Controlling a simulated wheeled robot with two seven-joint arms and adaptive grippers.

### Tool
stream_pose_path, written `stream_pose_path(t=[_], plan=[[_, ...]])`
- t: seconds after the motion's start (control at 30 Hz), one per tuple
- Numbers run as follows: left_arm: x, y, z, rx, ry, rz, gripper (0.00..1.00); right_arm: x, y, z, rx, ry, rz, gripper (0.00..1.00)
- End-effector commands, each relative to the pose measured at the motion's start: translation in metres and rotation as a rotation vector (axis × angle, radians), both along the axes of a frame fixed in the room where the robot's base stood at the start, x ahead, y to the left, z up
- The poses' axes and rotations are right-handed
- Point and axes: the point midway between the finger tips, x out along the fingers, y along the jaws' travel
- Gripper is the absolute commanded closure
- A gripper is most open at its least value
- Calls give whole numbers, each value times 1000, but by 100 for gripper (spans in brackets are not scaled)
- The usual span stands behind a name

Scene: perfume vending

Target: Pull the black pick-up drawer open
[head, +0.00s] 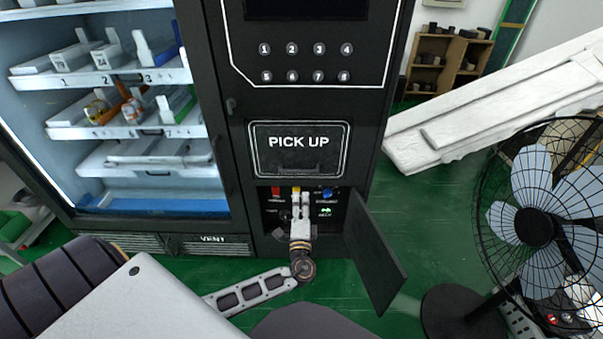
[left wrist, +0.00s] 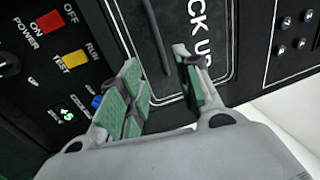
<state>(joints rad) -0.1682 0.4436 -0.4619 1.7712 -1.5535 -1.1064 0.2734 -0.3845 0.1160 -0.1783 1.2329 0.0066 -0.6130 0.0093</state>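The black pick-up drawer (head: 300,153) is on the front of the vending machine, with a white outline and the words PICK UP. It looks closed, flush with the front. Its dark handle (head: 299,170) is low on the panel. My left gripper (head: 298,190) is just below the drawer, in front of the control box. In the left wrist view, the gripper (left wrist: 157,60) is open and empty, its green-padded fingers apart. The handle bar (left wrist: 156,38) shows beyond the gap between the fingertips, and contact cannot be told. My right gripper is not in view.
A small black door (head: 375,250) hangs open right of the control panel (head: 326,208), which has red, yellow and blue controls. A caged fan (head: 535,226) stands on the right. Glass-fronted shelves (head: 125,130) are left. Green floor (head: 430,225) is free between door and fan.

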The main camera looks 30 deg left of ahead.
Motion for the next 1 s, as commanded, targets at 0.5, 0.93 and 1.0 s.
stream_pose_path(t=[0.5, 0.93, 1.0], plan=[[17, 11, 4, 0, 0, 0, 67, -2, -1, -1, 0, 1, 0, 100], [60, 37, 13, 0, 1, 0, 67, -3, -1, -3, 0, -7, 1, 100], [67, 41, 15, 0, 0, 1, 67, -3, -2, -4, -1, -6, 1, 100]])
